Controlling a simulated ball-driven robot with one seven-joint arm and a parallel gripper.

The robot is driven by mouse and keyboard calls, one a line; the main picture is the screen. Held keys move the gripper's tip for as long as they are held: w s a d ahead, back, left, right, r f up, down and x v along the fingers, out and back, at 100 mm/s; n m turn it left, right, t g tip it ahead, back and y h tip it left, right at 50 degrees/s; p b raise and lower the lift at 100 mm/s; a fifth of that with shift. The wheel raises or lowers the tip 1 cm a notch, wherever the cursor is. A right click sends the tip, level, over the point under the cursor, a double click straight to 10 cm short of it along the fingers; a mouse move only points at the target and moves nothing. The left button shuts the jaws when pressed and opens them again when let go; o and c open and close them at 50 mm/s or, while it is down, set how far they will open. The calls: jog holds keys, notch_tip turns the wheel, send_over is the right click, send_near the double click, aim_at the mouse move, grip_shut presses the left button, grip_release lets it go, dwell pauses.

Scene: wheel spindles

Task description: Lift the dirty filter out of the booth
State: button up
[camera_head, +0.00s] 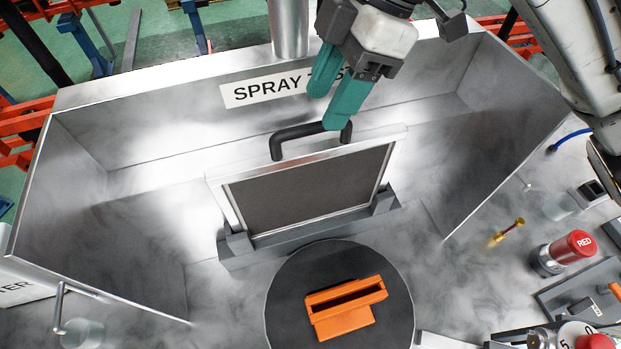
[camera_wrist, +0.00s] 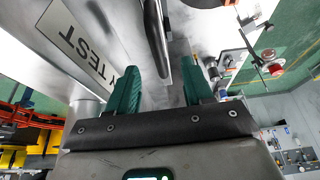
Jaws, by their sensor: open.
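The filter (camera_head: 305,190) is a dark panel in a silver frame. It stands upright in a grey slotted holder (camera_head: 290,243) inside the metal spray booth (camera_head: 60,165). A black bar handle (camera_head: 290,134) is on its top edge; the handle also shows in the wrist view (camera_wrist: 154,30). My gripper (camera_head: 327,108) has two teal fingers, open, by the right part of the handle. In the wrist view, the handle's near end lies between the fingertips (camera_wrist: 159,66), with gaps on both sides. I cannot tell whether either finger touches it.
An orange slotted block (camera_head: 345,310) sits on a dark round turntable (camera_head: 290,300) in front of the holder. The booth walls rise behind and at both sides. A red-capped can (camera_head: 567,250) and a brass nozzle-like piece (camera_head: 508,231) are at the right.

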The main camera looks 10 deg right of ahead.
aim_at(314, 124)
jog(key=shift+x, duration=1.05)
jog(key=shift+p+x, duration=0.8)
jog(key=shift+x, duration=2.05)
jog(key=shift+w, duration=0.1)
jog(key=shift+c, duration=0.4)
grip_shut()
